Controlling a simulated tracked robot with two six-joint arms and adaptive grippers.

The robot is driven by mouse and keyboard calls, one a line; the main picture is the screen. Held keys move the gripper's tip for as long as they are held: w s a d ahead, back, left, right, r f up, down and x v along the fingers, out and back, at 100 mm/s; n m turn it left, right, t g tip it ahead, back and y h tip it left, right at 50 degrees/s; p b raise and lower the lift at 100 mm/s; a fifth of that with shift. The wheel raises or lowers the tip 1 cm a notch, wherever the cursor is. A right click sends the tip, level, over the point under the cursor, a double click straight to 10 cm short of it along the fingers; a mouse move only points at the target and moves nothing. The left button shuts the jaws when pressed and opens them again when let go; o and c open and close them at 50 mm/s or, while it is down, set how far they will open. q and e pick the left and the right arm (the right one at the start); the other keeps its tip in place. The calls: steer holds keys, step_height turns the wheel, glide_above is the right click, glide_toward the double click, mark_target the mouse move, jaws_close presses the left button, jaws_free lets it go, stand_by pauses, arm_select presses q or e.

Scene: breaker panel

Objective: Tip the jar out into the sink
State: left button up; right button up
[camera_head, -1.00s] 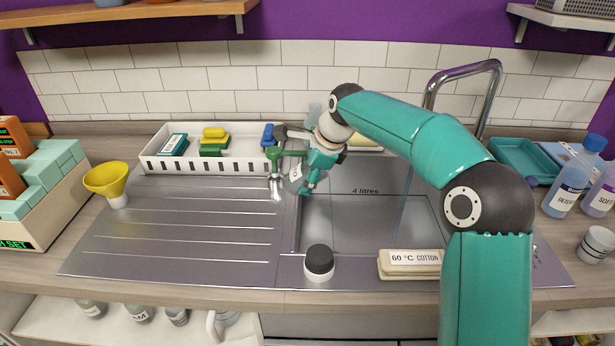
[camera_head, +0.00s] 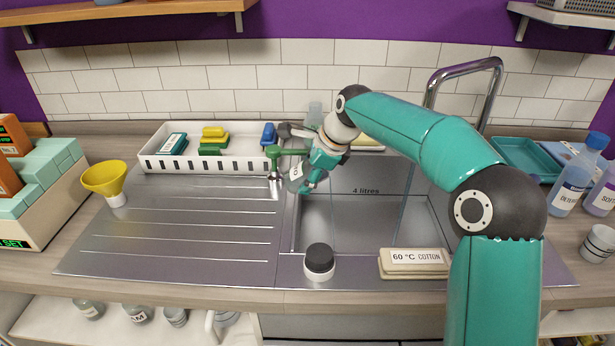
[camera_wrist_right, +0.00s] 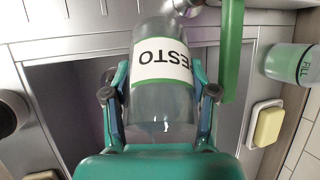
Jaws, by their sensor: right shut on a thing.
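The clear jar (camera_wrist_right: 163,103), with a white and green PESTO label, fills the middle of the right wrist view. My right gripper (camera_wrist_right: 160,92) is shut on its sides. In the head view the jar (camera_head: 295,172) and the right gripper (camera_head: 308,183) are at the sink's left edge, near the divide with the drainer. The jar looks tilted; its mouth and contents are not clear. The steel sink (camera_head: 378,215), marked 4 litres, lies to the right, partly behind my arm. My left gripper is not in view.
A green-handled metal fitting (camera_head: 273,155) stands close beside the jar. A white tray (camera_head: 200,165) with coloured blocks is behind the drainer (camera_head: 180,225). A black-capped pot (camera_head: 319,262) and a COTTON block (camera_head: 414,262) sit on the sink's front rim.

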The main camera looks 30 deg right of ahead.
stand_by(0.5)
steer(key=shift+b, duration=0.35)
steer(key=shift+t, duration=0.3)
steer(key=shift+y+b, duration=0.3)
steer(key=shift+b, duration=0.05)
stand_by(0.5)
steer(key=shift+f+b, duration=0.1)
steer(key=shift+b, duration=0.25)
stand_by(0.4)
steer(key=shift+f+t+y+b, duration=0.1)
steer(key=shift+t+y+b, duration=0.2)
